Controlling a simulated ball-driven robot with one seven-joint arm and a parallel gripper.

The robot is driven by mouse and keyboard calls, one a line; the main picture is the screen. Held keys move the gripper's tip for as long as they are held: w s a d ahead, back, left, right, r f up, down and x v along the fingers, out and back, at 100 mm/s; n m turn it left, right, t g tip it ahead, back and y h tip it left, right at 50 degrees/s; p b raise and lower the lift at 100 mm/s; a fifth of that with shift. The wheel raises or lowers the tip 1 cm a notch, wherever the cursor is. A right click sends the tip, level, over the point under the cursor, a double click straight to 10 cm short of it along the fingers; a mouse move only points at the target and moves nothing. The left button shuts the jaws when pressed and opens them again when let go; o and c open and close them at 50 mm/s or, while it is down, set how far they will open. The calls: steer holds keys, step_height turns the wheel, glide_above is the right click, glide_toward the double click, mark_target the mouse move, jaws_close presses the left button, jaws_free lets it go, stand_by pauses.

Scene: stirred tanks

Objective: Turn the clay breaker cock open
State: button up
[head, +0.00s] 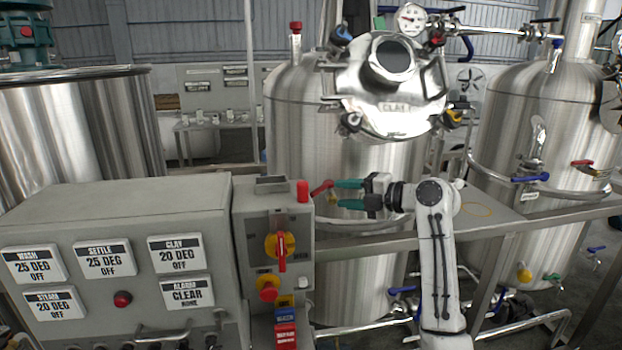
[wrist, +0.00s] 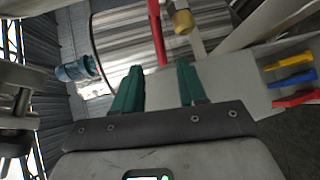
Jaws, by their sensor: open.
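The tank marked CLAY (head: 290,130) stands in the middle of the head view. A red lever (head: 321,187) with a brass-coloured fitting beside it is low on the tank's front left; no label on it can be read, so I cannot confirm it is the breaker cock. My gripper (head: 337,194) points left at this lever with its green fingers apart. In the wrist view my gripper (wrist: 159,66) is open and empty. The red lever (wrist: 157,32) hangs just beyond the gap between the fingertips, and the brass fitting (wrist: 183,22) is right of it.
A grey control cabinet (head: 120,220) and a switch box with a yellow-red rotary knob (head: 279,246) stand at left, close to my gripper. Another tank (head: 530,120) with red and blue levers is at right.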

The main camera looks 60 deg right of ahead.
mark_target(320, 192)
steer(key=p+x, duration=0.3)
steer(key=x, duration=0.7)
steer(key=shift+w+f, duration=0.1)
steer(key=shift+w, duration=0.25)
jaws_close()
